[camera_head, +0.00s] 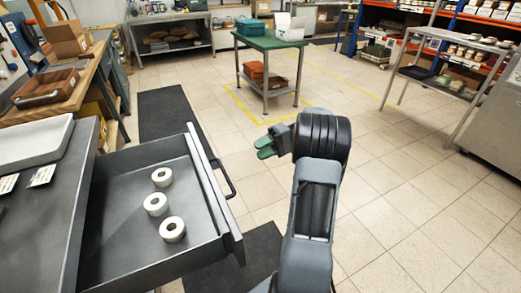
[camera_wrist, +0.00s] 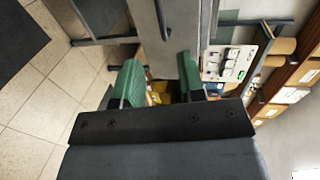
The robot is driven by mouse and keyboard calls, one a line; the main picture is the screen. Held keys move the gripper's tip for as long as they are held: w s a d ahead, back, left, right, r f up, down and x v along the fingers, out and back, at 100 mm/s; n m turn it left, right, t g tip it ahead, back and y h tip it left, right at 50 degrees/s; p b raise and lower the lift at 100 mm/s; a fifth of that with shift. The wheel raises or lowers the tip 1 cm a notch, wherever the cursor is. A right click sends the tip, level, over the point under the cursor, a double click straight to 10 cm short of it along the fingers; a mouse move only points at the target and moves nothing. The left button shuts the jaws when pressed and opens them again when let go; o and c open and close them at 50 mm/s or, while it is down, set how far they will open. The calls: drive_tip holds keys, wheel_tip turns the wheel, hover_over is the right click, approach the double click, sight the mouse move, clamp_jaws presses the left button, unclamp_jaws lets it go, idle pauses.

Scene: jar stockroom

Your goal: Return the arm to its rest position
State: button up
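My arm rises from the bottom of the head view and bends at a dark, rounded joint. My gripper (camera_head: 265,147) has green fingers that point left, over the floor to the right of the open drawer. In the wrist view my gripper (camera_wrist: 160,74) shows its two green fingers apart, with nothing held between them. The gripper touches nothing that I can see.
An open grey drawer (camera_head: 115,223) holds three pale rolls (camera_head: 155,204) at the left. A green-topped table (camera_head: 270,41) stands farther back inside yellow floor lines. A grey shelf rack (camera_head: 455,43) stands at the right. Tiled floor (camera_head: 400,210) around the arm is clear.

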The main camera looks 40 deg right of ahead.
drive_tip(key=shift+a+r, duration=0.1)
drive_tip(key=s+a+r+g+h+p, duration=0.2)
drive_tip(key=a+r+h+p, duration=0.2)
drive_tip(key=a+r+p, duration=0.25)
drive_tip(key=s+a+r+g+h+p, duration=0.1)
drive_tip(key=s+a+r+h+p, duration=0.2)
drive_tip(key=a+r+p, duration=0.35)
drive_tip(key=s+a+r+n+t+h+p, duration=0.1)
drive_tip(key=s+a+r+t+h+p, duration=0.1)
drive_tip(key=s+r+h+p, duration=0.2)
drive_tip(key=s+a+r+n+t+h+p, duration=0.1)
drive_tip(key=s+a+r+t+h+p, duration=0.1)
drive_tip(key=r+p, duration=0.5)
drive_tip(key=shift+s+a+h+p, duration=0.8)
drive_tip(key=shift+s+h+p, duration=0.05)
drive_tip(key=shift+s+h, duration=0.35)
